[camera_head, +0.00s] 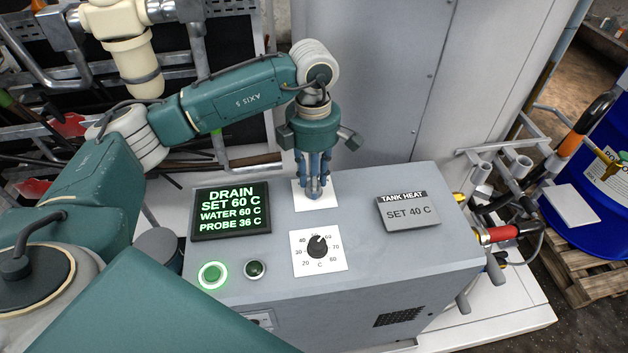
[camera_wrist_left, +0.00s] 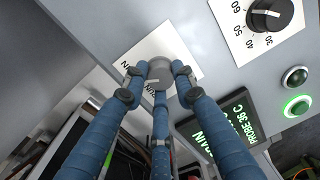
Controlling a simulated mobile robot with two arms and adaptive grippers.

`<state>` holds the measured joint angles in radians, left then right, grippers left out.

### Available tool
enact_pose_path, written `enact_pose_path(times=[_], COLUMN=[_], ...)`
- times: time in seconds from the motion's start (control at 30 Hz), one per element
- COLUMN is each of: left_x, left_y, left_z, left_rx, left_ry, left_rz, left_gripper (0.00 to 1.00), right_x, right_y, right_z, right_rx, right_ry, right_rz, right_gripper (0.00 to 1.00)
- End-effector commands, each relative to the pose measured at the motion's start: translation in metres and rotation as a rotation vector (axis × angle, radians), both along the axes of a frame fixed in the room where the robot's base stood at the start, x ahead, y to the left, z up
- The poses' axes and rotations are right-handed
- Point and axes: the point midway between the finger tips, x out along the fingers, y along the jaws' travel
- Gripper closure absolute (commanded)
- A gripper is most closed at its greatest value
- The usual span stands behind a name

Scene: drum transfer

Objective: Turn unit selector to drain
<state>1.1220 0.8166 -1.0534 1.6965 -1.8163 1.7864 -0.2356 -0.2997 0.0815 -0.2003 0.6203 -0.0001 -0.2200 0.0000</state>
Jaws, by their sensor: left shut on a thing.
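The unit selector is a grey round knob (camera_wrist_left: 160,72) on a white plate (camera_head: 325,203) at the back of the grey unit's top. In the head view my fingers hide the knob. My left gripper (camera_head: 314,190) points straight down over it. In the left wrist view its blue fingers (camera_wrist_left: 158,85) are closed around the knob. A pale mark on the knob faces lettering on the plate, most of it covered. The display (camera_head: 231,210) is lit green and reads DRAIN, SET 60 C, WATER 60 C, PROBE 36 C. My right gripper is out of view.
A black temperature dial (camera_head: 317,246), a lit green button (camera_head: 212,275) and a dark green button (camera_head: 255,269) sit in front. A tank heat sign (camera_head: 408,211) reads SET 40 C. A grey cabinet (camera_head: 375,80) stands close behind. A blue drum (camera_head: 600,190) is at right.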

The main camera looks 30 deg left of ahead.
Motion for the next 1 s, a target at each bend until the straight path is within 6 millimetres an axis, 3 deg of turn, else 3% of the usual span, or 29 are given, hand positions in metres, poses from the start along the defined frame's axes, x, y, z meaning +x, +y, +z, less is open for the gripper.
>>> enact_pose_path(times=[0.27, 0.3, 0.37, 0.73, 0.87, 1.0], left_x=[-0.002, -0.002, -0.001, 0.000, 0.002, 0.003], left_y=[0.002, 0.002, 0.002, 0.001, 0.001, 0.002], left_z=[0.000, 0.000, 0.000, 0.004, 0.022, 0.052], left_rx=[0.006, 0.006, 0.006, 0.002, 0.001, 0.001], left_ry=[0.006, 0.006, 0.006, 0.000, -0.003, -0.004], left_rz=[0.000, 0.000, 0.001, 0.001, 0.001, 0.001], left_gripper=[0.99, 0.68, 0.56, 0.54, 0.54, 0.54], right_x=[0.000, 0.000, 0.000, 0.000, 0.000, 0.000], right_y=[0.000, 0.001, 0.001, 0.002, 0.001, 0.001], right_z=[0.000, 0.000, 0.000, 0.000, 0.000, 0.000], right_rx=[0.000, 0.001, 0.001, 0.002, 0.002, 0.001], right_ry=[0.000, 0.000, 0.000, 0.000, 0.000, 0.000], right_rz=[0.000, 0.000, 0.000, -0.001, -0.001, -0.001], right_gripper=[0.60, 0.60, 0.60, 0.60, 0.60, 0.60])
